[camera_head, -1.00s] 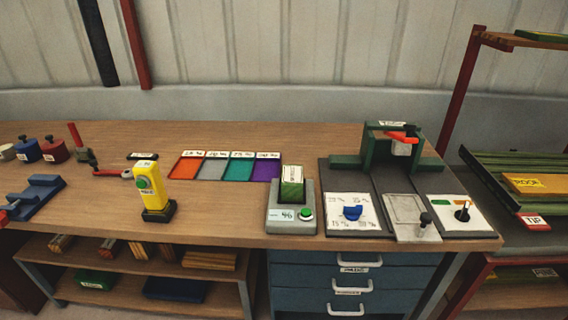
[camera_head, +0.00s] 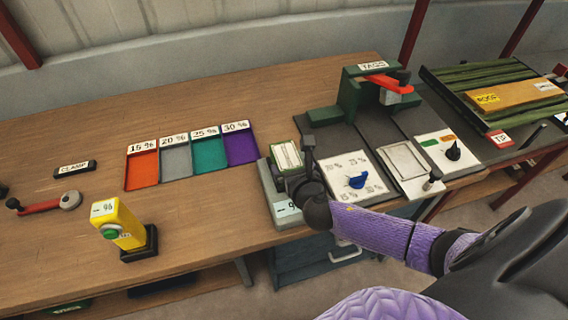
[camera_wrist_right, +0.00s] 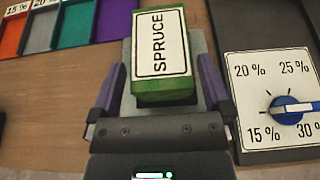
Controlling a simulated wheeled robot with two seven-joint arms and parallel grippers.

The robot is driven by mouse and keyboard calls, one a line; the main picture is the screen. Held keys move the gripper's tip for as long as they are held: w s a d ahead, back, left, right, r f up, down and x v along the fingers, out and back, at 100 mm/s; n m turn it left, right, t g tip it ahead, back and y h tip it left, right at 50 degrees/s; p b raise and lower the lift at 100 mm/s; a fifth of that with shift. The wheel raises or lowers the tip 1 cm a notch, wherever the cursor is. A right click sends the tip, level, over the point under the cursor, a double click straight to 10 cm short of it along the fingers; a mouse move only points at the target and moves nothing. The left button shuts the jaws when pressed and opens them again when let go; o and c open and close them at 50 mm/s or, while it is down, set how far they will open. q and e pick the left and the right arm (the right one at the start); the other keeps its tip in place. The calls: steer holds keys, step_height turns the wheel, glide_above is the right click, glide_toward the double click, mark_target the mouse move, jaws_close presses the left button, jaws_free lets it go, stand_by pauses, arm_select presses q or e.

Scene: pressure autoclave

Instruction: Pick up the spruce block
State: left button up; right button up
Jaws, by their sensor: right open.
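The spruce block (camera_head: 286,155) is green with a white label on its top. In the right wrist view the label on the block (camera_wrist_right: 160,45) reads SPRUCE. The block sits on a grey device (camera_head: 285,213) with a small display at the front of the bench. My right gripper (camera_head: 296,168) is at the block. In the right wrist view its open fingers (camera_wrist_right: 161,76) stand on either side of the block's near end, with a gap visible on both sides. The gripper and forearm hide part of the device. My left gripper is not in view.
Coloured trays (camera_head: 191,157) marked with percentages lie to the left. A dial panel (camera_head: 350,178) is close on the right, with a green tag press (camera_head: 368,96) behind. A yellow post (camera_head: 117,226) with a green button stands at the left front. Bare bench lies between.

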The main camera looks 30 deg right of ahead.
steer(key=x, duration=0.2)
steer(key=shift+w+d+f, duration=0.1)
steer(key=shift+w+f, duration=0.1)
steer(key=shift+w, duration=0.1)
steer(key=c, duration=1.1)
